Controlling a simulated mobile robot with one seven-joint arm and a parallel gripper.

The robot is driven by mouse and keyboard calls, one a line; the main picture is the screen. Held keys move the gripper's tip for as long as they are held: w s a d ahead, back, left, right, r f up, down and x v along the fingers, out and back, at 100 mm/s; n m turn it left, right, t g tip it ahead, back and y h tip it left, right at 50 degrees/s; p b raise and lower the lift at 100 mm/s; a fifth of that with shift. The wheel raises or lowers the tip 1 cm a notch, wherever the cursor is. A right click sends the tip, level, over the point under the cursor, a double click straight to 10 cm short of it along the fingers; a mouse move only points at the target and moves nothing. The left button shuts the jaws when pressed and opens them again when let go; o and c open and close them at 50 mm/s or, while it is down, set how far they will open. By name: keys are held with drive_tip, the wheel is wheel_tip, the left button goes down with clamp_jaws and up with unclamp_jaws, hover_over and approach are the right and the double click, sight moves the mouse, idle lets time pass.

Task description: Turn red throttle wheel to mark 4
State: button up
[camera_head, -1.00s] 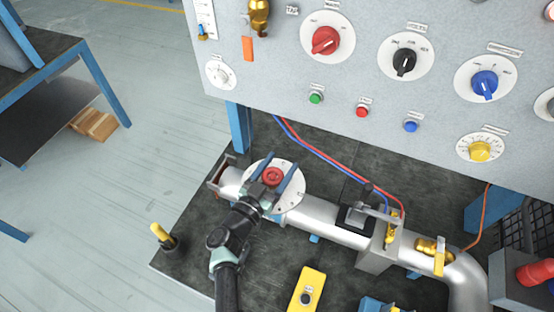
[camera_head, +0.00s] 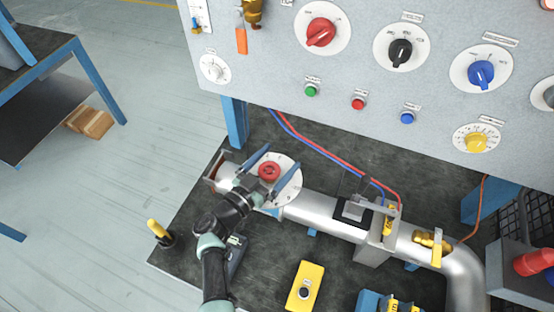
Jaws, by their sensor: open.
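The red throttle wheel (camera_head: 269,171) sits in the middle of a round white dial plate (camera_head: 289,186) on the silver pipe. The marks on the plate are too small to read, so I cannot tell which mark the wheel is at. My gripper (camera_head: 269,166) is over the plate with its two blue fingers apart, one on each side of the wheel. I cannot tell whether the fingers touch it. My wrist hides the lower left part of the plate.
A grey panel with knobs and buttons (camera_head: 359,103) stands behind the pipe. Red and blue hoses (camera_head: 325,155) run behind the plate. A yellow-handled valve (camera_head: 433,243) is at right.

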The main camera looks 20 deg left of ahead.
drive_tip(key=shift+s, duration=0.1)
drive_tip(key=v, duration=1.2)
drive_tip(key=shift+s+p, duration=0.35)
drive_tip(key=shift+s, duration=0.05)
drive_tip(key=shift+a, duration=0.15)
